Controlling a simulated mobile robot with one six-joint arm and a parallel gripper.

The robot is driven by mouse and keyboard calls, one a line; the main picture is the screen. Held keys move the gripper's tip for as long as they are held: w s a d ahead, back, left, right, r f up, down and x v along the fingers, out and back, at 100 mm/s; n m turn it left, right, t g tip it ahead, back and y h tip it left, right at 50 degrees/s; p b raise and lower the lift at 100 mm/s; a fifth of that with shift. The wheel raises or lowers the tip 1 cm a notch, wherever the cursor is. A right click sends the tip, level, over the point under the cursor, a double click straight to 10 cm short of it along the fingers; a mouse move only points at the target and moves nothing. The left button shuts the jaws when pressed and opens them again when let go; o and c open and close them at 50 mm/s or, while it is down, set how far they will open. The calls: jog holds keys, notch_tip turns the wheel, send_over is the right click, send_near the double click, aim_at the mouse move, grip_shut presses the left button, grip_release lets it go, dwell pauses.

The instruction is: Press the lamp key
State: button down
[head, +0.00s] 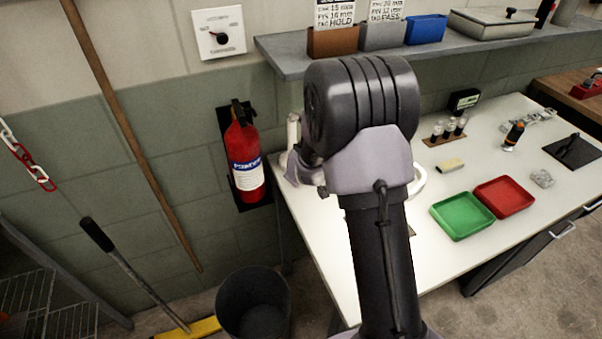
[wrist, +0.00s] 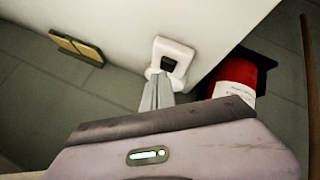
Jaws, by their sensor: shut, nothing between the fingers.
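In the wrist view a small white housing with a dark square key (wrist: 169,63) stands at the edge of the white worktop; I take it for the lamp key. My gripper (wrist: 157,80) is shut and empty, its fingertips just below the dark key in the picture, overlapping the housing's lower edge. I cannot tell whether they touch it. In the head view my arm covers that part of the bench, and the key and fingertips cannot be made out there. No lit lamp is identifiable.
A red fire extinguisher (head: 245,160) hangs on the wall left of the bench (head: 310,215); it also shows in the wrist view (wrist: 234,80). A green tray (head: 462,216) and a red tray (head: 503,197) lie on the bench. A shelf (head: 285,58) runs above. A dark bin (head: 253,305) stands below.

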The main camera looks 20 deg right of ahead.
jog(key=shift+f, duration=0.4)
dwell(0.3)
jog(key=shift+r+p, duration=0.55)
jog(key=shift+r, duration=0.1)
notch_tip(320, 180, up, 6)
jog(key=p, duration=0.6)
